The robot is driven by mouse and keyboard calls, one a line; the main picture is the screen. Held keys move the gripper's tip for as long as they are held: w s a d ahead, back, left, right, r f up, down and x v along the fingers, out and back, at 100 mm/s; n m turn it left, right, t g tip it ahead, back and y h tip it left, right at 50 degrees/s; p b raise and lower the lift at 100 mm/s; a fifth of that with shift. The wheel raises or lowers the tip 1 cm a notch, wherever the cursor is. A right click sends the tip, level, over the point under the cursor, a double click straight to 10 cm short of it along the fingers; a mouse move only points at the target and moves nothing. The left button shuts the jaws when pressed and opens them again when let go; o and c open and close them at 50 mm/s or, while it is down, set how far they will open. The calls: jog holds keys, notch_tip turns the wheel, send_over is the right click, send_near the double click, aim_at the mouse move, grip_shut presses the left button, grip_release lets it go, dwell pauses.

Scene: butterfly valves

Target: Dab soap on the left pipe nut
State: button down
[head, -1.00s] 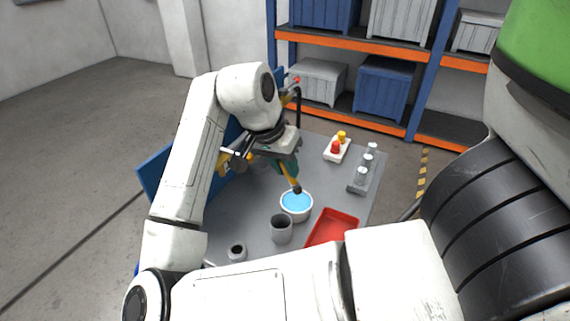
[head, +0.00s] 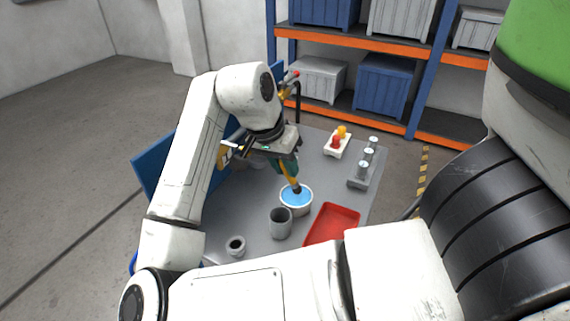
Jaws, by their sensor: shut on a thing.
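My gripper (head: 281,156) is shut on a yellow-handled brush (head: 291,178) with a dark tip. The brush points down over a white bowl (head: 297,207) of blue liquid, and its tip is at the liquid. I cannot tell how deep the tip sits. The pipes and their nuts are mostly hidden behind my arm; some yellow parts (head: 225,156) show beside the blue panel (head: 150,170). I cannot make out the left pipe nut.
On the grey table (head: 340,185) stand a grey cup (head: 281,223), a small dark-mouthed jar (head: 236,246), a red tray (head: 332,225), a white holder with red and yellow pieces (head: 337,143) and a rack of small jars (head: 364,169). Shelving (head: 350,37) stands behind.

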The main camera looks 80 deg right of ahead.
jog(key=shift+f, duration=0.7)
dwell(1.6)
jog(key=shift+r, duration=0.1)
jog(key=shift+r+p, duration=3.1)
jog(key=shift+r, duration=0.35)
